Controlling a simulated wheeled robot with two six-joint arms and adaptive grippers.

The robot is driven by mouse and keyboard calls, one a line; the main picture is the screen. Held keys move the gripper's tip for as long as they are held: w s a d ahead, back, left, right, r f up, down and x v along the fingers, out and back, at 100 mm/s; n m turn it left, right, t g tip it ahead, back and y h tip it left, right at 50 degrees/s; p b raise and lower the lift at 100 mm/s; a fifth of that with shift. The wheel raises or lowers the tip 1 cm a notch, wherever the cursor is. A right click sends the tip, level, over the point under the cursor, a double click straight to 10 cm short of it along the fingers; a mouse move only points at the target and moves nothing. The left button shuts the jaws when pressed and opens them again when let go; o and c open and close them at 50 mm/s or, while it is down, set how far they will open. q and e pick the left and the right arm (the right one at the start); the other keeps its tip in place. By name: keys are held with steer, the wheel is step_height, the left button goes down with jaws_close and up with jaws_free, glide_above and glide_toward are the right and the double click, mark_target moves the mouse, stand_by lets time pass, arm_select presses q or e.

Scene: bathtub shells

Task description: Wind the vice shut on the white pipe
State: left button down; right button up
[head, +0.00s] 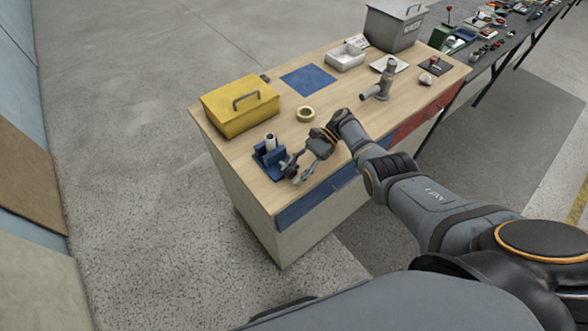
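The blue vice (265,158) stands on the near left corner of the wooden workbench. The white pipe (271,141) stands upright between its jaws. I cannot tell whether both jaws touch it. My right gripper (291,172) is at the vice's right side, over the bench's front edge. Its two fingers are spread apart, with a small dark part of the vice's handle seeming to lie between or just behind them. Whether they touch it is too small to tell. My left gripper is not in view.
A yellow toolbox (240,105) stands behind the vice, and a tape roll (306,114) lies to the right. A blue mat (308,80), white tray (346,57), grey bin (397,27) and grey pipe fitting (382,82) are farther back. The bench's middle is mostly clear.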

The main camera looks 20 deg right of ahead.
steer(key=shift+w+r, duration=0.1)
steer(key=shift+w, duration=0.05)
steer(key=shift+r, duration=0.1)
stand_by(0.3)
